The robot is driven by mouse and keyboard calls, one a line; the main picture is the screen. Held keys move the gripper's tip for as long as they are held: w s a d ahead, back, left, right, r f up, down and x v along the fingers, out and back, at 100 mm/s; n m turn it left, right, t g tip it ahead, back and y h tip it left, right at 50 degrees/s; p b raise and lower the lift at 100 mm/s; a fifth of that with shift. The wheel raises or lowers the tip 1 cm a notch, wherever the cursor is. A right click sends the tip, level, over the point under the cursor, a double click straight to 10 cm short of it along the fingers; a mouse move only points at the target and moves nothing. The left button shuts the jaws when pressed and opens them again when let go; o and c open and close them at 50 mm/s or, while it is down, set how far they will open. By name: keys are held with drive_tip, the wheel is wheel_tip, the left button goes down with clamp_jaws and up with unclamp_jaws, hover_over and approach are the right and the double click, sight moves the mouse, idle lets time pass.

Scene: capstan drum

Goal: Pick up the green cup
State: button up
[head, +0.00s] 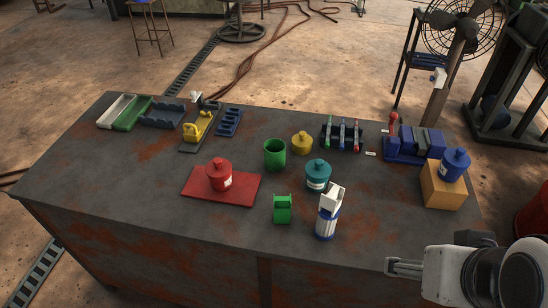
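The green cup (274,156) stands upright near the middle of the table, its open rim facing up. It looks empty, though its bottom is hidden. My gripper (396,267) is at the lower right, over the table's front edge and well apart from the cup. It shows small and side-on, so I cannot tell whether its fingers are open or shut.
A yellow jar (302,143) and a teal jar (317,175) stand close right of the cup. A red jar (219,174) sits on a red mat (195,184) to the left. A green holder (282,209) and a blue-white canister (327,222) stand in front.

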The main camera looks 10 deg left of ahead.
idle(0.3)
drive_tip(key=n+t+y, duration=0.2)
drive_tip(key=t+y, duration=0.1)
drive_tip(key=t, duration=0.2)
hover_over(275, 156)
drive_tip(key=s+d, duration=0.7)
drive_tip(key=d, duration=0.1)
wheel_tip(275, 156, down, 8)
drive_tip(key=w+a+f+t, duration=0.2)
drive_tip(key=w+a+f, duration=0.1)
drive_tip(key=a+f, duration=0.4)
wheel_tip(275, 156, down, 4)
drive_tip(key=shift+w+a+r+t+h, duration=0.15)
drive_tip(key=shift+w+a+t+h, duration=0.15)
drive_tip(key=shift+w+a+t, duration=0.1)
drive_tip(key=shift+x, duration=1.3)
